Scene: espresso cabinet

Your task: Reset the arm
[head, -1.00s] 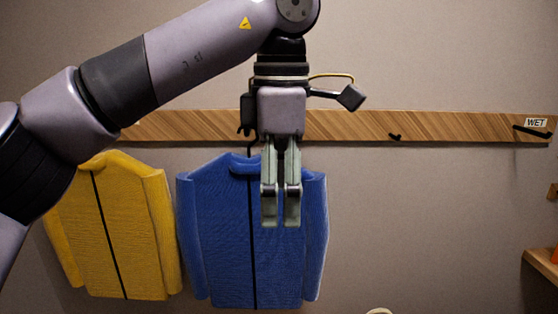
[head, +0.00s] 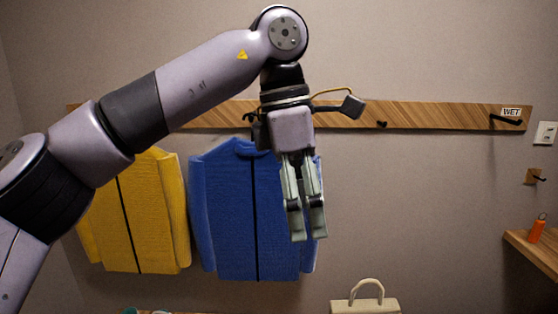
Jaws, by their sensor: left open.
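My left arm (head: 205,85) comes in from the left, bends at the elbow at the top and hangs down at the wrist. Its gripper (head: 306,236) points down, with its two fingers slightly apart and nothing visible between them. In the picture the gripper overlaps the right part of a blue jacket (head: 225,215); the jacket hangs behind it. I cannot tell the exact distance between them. My right gripper is not in view.
A yellow jacket (head: 150,220) hangs left of the blue one, under a wooden rail (head: 430,115) with dark hooks and a WET label (head: 511,112). A cream bag (head: 365,305) shows at the bottom. An orange bottle (head: 537,229) stands on a wooden shelf (head: 530,250) at right.

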